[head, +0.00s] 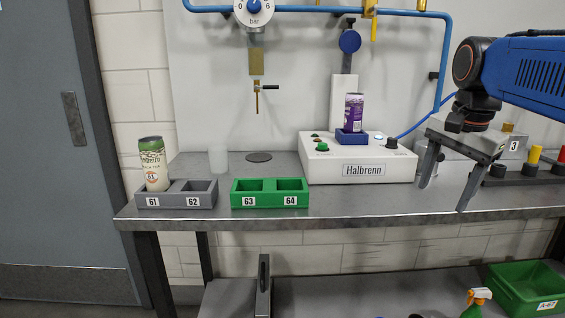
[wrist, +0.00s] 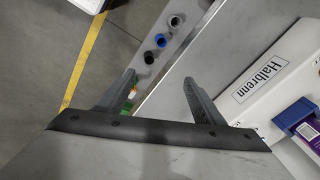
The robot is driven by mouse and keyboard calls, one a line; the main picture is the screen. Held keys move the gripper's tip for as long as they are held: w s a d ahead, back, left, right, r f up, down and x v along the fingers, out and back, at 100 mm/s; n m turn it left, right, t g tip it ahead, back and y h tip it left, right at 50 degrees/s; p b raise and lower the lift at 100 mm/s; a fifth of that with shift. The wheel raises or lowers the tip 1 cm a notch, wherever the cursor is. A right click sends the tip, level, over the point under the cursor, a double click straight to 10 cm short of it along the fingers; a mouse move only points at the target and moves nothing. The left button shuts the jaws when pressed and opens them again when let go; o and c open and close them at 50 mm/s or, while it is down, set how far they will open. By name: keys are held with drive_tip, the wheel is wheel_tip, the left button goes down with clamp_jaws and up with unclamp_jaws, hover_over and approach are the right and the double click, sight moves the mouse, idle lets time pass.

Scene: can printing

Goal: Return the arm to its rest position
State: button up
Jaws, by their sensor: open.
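My gripper (head: 447,188) is open and empty, held above the right part of the bench at the right of the head view. Its two fingers also show in the wrist view (wrist: 160,90), spread apart with nothing between them. A purple can (head: 354,112) stands upright in the blue holder (head: 352,136) on the white Halbrenn machine (head: 358,160), left of my gripper and apart from it. A green and cream can (head: 153,164) stands in slot 61 of the grey rack (head: 176,203).
The green rack (head: 270,201) with slots 63 and 64 is empty. A frosted cup (head: 218,158) stands behind the grey rack. A green crate (head: 526,290) and a spray bottle (head: 477,302) are on the lower shelf.

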drive_tip(key=s+a+f+n+t, duration=0.1)
drive_tip(key=s+a+f+n, duration=0.1)
drive_tip(key=s+f+n, duration=0.4)
drive_tip(key=s+a+f+n+t, duration=0.1)
drive_tip(key=s+a+f+n, duration=0.2)
drive_tip(key=f, duration=1.3)
drive_tip(key=s+n, duration=0.3)
drive_tip(key=s, duration=0.3)
drive_tip(key=shift+f, duration=0.4)
